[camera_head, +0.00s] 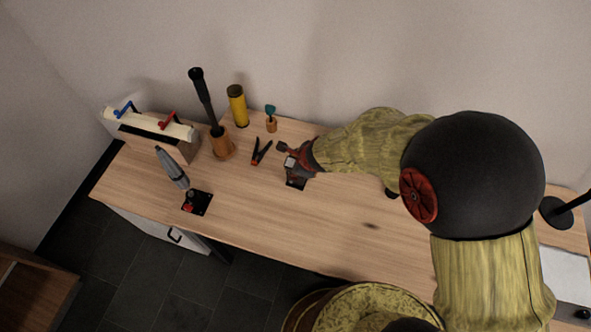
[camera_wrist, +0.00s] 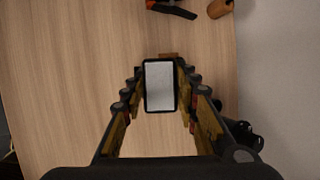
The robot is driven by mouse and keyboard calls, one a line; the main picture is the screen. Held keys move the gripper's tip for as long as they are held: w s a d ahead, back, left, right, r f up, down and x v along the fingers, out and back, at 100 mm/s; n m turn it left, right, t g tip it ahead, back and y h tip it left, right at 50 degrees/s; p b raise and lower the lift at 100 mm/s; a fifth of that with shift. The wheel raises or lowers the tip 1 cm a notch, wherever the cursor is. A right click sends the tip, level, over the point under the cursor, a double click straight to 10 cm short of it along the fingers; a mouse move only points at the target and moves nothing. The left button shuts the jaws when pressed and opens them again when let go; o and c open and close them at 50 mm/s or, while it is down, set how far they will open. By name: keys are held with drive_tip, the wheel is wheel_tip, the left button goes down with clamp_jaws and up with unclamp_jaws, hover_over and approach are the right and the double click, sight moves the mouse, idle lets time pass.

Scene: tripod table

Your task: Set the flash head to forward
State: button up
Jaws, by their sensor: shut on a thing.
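The flash head (camera_wrist: 160,86) shows in the wrist view as a dark-framed block with a pale panel facing the camera. It sits between the two fingers of my gripper (camera_wrist: 161,72), which are closed on its sides. In the head view, my gripper (camera_head: 292,156) is at the middle of the table, over a small black base (camera_head: 296,183). The flash head's pale panel (camera_head: 290,162) shows there beside the red and dark fingers. The fingers and arm hide much of the flash head and its joint with the base.
On the wooden table (camera_head: 330,216), an orange-and-black clamp (camera_head: 261,152), an orange cup (camera_head: 271,126), a yellow cylinder (camera_head: 237,107) and a wooden holder (camera_head: 222,145) stand left of my gripper. A grey-handled tool (camera_head: 172,168) leans near the left front. The table's front middle is clear.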

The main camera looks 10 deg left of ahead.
drive_tip(key=shift+s+a+f+n+t+b, duration=0.15)
drive_tip(key=shift+s+f+t+b, duration=0.4)
drive_tip(key=shift+b, duration=1.45)
drive_tip(key=shift+s+f+n+t+b, duration=0.2)
drive_tip(key=shift+t+b, duration=0.55)
drive_tip(key=shift+b, duration=1.2)
drive_tip(key=shift+s+a+f+n+t+b, duration=0.1)
drive_tip(key=shift+s+f+n+t+b, duration=0.25)
drive_tip(key=shift+t+b, duration=1.3)
drive_tip(key=shift+s+d+f+n+t+b, duration=0.1)
drive_tip(key=shift+s+f+n+t+b, duration=0.55)
drive_tip(key=shift+b, duration=1.8)
drive_tip(key=shift+s+a+f+m+t+b, duration=0.1)
drive_tip(key=shift+s+t+b, duration=0.05)
drive_tip(key=shift+t+b, duration=1.65)
drive_tip(key=o, duration=1.2)
drive_tip(key=shift+c, duration=0.2)
